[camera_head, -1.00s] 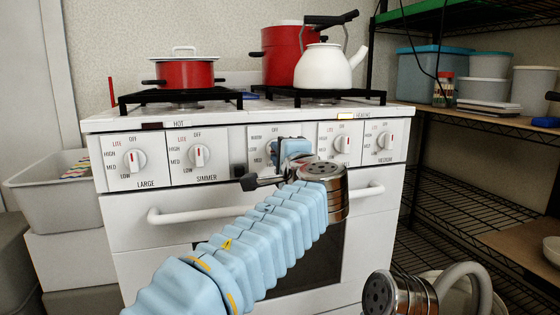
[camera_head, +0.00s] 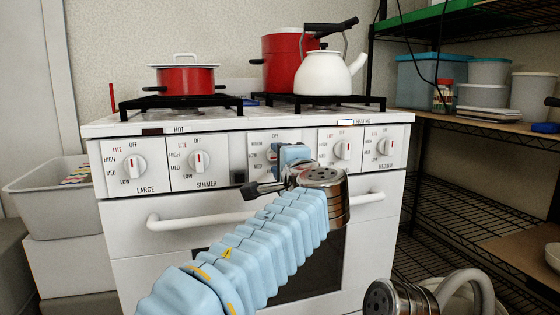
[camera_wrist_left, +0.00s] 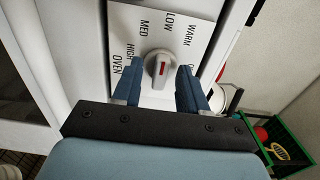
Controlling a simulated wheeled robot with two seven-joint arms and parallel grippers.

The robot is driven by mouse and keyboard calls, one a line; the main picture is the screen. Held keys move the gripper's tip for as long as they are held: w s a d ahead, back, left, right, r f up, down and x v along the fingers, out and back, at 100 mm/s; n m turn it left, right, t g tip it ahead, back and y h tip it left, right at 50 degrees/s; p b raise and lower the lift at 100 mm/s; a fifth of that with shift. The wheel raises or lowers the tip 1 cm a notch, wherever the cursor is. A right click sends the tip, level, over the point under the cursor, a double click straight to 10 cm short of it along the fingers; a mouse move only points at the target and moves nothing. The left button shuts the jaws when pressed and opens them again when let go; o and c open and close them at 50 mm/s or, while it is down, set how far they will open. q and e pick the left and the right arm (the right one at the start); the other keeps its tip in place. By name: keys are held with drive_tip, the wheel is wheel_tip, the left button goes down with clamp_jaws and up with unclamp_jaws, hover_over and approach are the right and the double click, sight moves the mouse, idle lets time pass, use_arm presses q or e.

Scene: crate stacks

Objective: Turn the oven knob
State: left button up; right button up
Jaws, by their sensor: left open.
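The oven knob (camera_wrist_left: 160,68) is a round white-grey knob with a red mark on its grip. In the left wrist view its panel carries the words OVEN, WARM, LOW, MED and HIGH. My left gripper (camera_wrist_left: 161,88) is open, with one blue finger on each side of the knob. I cannot tell whether either finger touches it. In the head view my left gripper (camera_head: 292,154) is in front of the middle panel of the white stove (camera_head: 125,215) and hides most of this knob. My right gripper is not in view.
Other knobs (camera_head: 132,166) line the front panel on both sides. A white oven door handle (camera_head: 190,219) runs below. A red pot (camera_head: 185,79), a larger red pot (camera_head: 283,62) and a white kettle (camera_head: 323,74) stand on top. A wire shelf (camera_head: 460,185) stands at the right.

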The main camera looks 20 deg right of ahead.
use_arm(q)
drive_tip(key=s+b, duration=0.1)
drive_tip(key=s, duration=1.3)
drive_tip(key=shift+d, duration=0.25)
drive_tip(key=shift+w, duration=0.1)
